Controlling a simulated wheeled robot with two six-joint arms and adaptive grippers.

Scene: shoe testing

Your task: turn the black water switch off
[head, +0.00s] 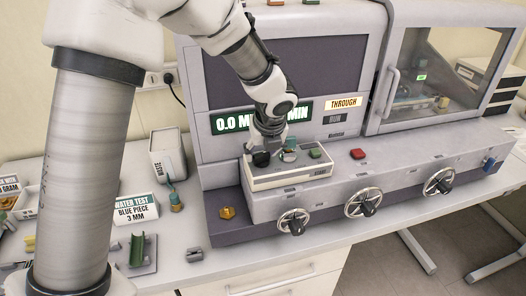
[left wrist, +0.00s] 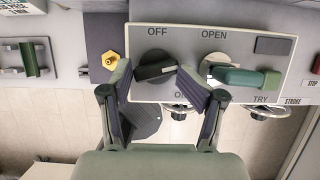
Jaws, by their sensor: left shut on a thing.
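The black water switch (left wrist: 155,70) is on a pale panel (left wrist: 225,38), between an OFF label above and a partly hidden label below. Its black handle lies roughly crosswise. My left gripper (left wrist: 156,86) is shut on the switch, with one finger on each side. In the head view my left gripper (head: 268,138) reaches down to the panel box, and the black switch (head: 261,159) shows beneath it. My right gripper is not in view.
A green-handled lever (left wrist: 245,77) sits right beside the switch, under an OPEN label. Handwheels (head: 293,222) line the machine's front. A yellow nut-like piece (head: 227,212) lies left of the panel box. A WATER TEST sign (head: 138,208) stands on the bench.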

